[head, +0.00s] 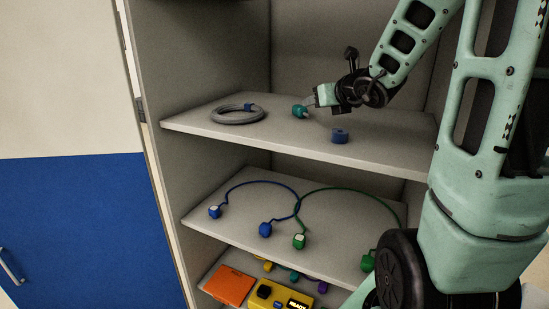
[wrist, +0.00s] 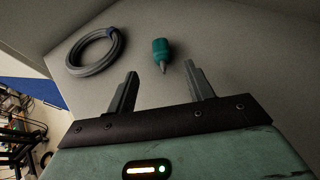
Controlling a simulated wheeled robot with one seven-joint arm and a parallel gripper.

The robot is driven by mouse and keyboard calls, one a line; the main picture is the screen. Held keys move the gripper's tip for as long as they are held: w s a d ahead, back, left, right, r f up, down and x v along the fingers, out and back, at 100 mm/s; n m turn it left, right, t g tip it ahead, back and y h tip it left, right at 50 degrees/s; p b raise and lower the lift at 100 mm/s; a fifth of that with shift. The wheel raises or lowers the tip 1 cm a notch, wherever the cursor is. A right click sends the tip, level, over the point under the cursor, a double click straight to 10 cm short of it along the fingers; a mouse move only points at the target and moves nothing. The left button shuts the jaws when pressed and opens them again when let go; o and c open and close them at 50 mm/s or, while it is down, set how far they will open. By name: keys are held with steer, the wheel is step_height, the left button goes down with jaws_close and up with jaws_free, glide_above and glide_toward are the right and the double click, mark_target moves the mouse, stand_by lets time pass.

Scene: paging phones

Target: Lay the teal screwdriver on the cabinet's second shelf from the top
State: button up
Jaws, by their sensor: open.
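The teal screwdriver (head: 299,111) lies on the uppermost visible shelf (head: 290,135) of the grey cabinet. The cabinet's top is out of view, so I cannot count this shelf from the top. In the wrist view the screwdriver (wrist: 161,48) shows a thick teal handle at the far end and a short grey tip pointing back at me. My gripper (wrist: 158,76) is open and empty, its fingers spread to either side of the screwdriver's line, with the handle beyond the fingertips. In the head view my gripper (head: 309,101) is close beside the screwdriver, low over the shelf.
A coiled grey cable (head: 237,115) with a blue tie lies left on the same shelf; a blue block (head: 340,135) sits near its front edge. The shelf below holds blue (head: 265,229) and green (head: 299,241) corded plugs. An orange case (head: 229,285) and yellow device (head: 280,296) lie lower.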

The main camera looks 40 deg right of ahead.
steer(key=w+a+n+y, duration=0.1)
steer(key=a+n, duration=0.1)
steer(key=a, duration=0.1)
steer(key=w+a+f+n+y, duration=0.1)
steer(key=a+n+y, duration=0.1)
steer(key=a, duration=0.2)
steer(key=w+a+f+n+y, duration=0.1)
steer(key=a+n, duration=0.1)
steer(key=a, duration=0.2)
steer(key=shift+w+n, duration=0.1)
steer(key=shift+n, duration=0.3)
steer(key=s+a+f+n+g+y, duration=0.2)
steer(key=a+n, duration=0.3)
steer(key=a, duration=0.2)
steer(key=s+a+f+n+g+y, duration=0.1)
steer(key=a+f+n+g+y, duration=0.1)
steer(key=a+n, duration=0.45)
steer(key=s+a+f+n+g+y, duration=0.2)
steer(key=a+n+y, duration=0.15)
steer(key=a, duration=0.55)
steer(key=s+a+f+n+g+h, duration=0.3)
steer(key=s+a+n, duration=0.1)
steer(key=s+n, duration=0.6)
steer(key=s+a+f+n+g+h, duration=0.3)
steer(key=s+n, duration=0.7)
steer(key=n, duration=0.5)
steer(key=shift+a+f+n+g, duration=0.35)
steer(key=shift+a+f, duration=0.4)
steer(key=shift+a, duration=0.5)
steer(key=shift+h, duration=0.25)
